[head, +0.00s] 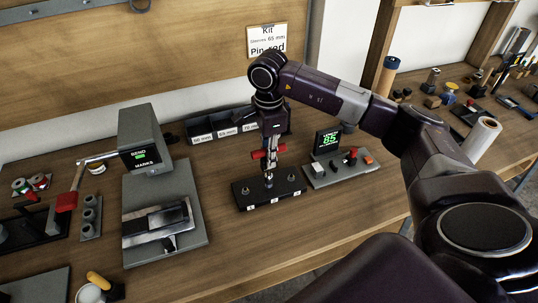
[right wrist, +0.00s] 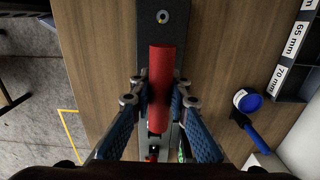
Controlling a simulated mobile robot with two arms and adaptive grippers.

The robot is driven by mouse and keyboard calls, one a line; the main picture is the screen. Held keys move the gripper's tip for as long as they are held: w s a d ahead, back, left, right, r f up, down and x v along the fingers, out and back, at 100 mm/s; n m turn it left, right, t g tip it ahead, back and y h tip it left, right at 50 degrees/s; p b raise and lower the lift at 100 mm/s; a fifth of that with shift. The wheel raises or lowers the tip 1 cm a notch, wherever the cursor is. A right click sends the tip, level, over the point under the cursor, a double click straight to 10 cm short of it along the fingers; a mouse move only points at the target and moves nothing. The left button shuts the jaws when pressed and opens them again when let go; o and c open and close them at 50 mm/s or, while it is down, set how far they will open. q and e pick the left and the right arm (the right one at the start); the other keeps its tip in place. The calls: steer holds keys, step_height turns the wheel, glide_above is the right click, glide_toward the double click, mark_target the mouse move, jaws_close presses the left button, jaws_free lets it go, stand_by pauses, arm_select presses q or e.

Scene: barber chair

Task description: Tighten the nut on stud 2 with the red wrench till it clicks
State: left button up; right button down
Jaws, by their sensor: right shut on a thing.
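The red wrench (head: 258,155) has a red crossbar grip and a metal shaft pointing down. My right gripper (head: 270,150) points down and is shut on the red grip; in the right wrist view, the red grip (right wrist: 161,85) lies between both fingers. The black stud block (head: 288,198) with numbered white labels is below. The wrench's lower end meets the middle stud, stud 2 (head: 269,183), as far as I can see; its nut is hidden. An outer stud (head: 247,190) stands bare to the left. My left gripper is not in view.
A small panel (head: 345,172) with a red lever and a green "65" display (head: 328,142) stands close right of the block. A grey bending machine (head: 147,140) is on the left. Labelled bins (head: 222,128) stand behind. The bench front (head: 270,240) is clear.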

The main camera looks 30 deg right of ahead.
steer(key=shift+f+b, duration=0.65)
steer(key=shift+f, duration=0.05)
stand_by(0.5)
steer(key=m, duration=0.4)
steer(key=shift+m, duration=0.3)
